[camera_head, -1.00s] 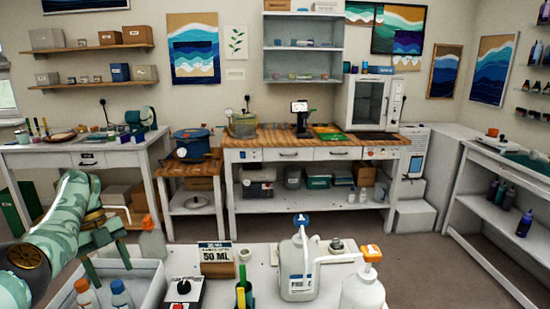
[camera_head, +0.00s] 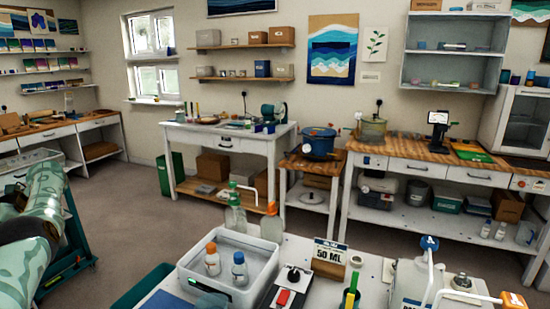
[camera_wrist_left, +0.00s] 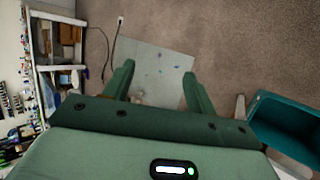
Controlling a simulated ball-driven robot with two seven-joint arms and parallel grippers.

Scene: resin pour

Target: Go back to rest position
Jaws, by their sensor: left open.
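My left arm (camera_head: 35,225) shows at the left edge of the head view, clear of the worktable, with its gripper out of that view. In the left wrist view my left gripper (camera_wrist_left: 158,68) is open. Its two green fingers stand apart with nothing between them, over the floor and a pale mat (camera_wrist_left: 165,62) with small coloured specks. My right gripper is in neither view.
A white tray (camera_head: 188,268) with orange-capped (camera_head: 212,264) and blue-capped (camera_head: 239,271) bottles sits on the front worktable. A teal bin (camera_wrist_left: 285,125) stands right in the wrist view. The floor (camera_head: 130,215) between front table and back benches is open.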

